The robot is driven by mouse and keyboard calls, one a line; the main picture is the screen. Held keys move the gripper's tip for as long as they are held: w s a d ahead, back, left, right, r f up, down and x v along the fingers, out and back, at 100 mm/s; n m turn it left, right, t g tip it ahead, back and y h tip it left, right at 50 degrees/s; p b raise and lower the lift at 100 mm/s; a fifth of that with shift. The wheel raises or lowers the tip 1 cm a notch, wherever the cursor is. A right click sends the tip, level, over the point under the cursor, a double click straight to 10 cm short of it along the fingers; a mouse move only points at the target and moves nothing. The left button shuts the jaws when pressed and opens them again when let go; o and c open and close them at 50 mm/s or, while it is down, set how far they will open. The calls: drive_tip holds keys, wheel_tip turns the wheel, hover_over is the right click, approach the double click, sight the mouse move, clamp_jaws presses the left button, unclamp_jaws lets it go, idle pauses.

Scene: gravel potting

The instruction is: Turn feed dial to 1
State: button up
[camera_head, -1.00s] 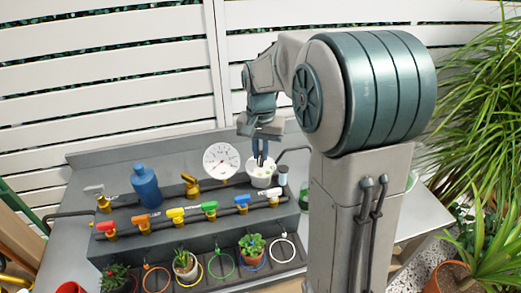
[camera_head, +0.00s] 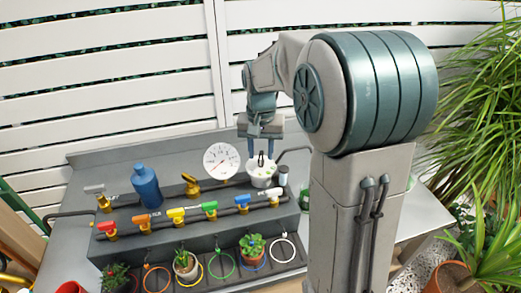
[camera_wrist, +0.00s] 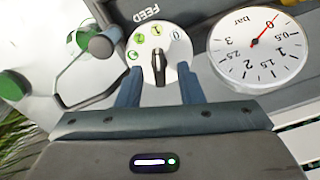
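The feed dial is a white round face with a black knob (camera_wrist: 159,68), marked FEED, 0, 1, 2 and a further green mark. In the wrist view its narrow end points toward the yellowish 1 mark (camera_wrist: 156,29). In the head view the white dial (camera_head: 263,177) sits at the back right of the pipe bench. My gripper (camera_wrist: 159,72) is open, with one blue finger on each side of the knob and visible gaps between. In the head view my gripper (camera_head: 262,153) is at the dial's top; its exact height is hard to tell.
A pressure gauge (camera_head: 222,161) stands just left of the dial; its red needle is near 0 bar (camera_wrist: 265,27). A blue bottle (camera_head: 146,186) and coloured valves (camera_head: 209,207) stand left and in front.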

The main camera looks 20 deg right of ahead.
sight(261, 155)
wheel_tip(261, 155, up, 14)
idle(0.6)
drive_tip(key=shift+s+f, duration=0.1)
drive_tip(key=shift+s, duration=0.05)
drive_tip(key=s+f+n+t, duration=0.1)
drive_tip(key=s+f+n, duration=0.1)
drive_tip(key=s+f, duration=0.4)
drive_tip(key=s+f+n+t, duration=0.2)
drive_tip(key=s+f, duration=0.3)
drive_tip(key=s, duration=0.9)
drive_tip(key=shift+a+f, duration=0.3)
drive_tip(key=shift+f, duration=0.05)
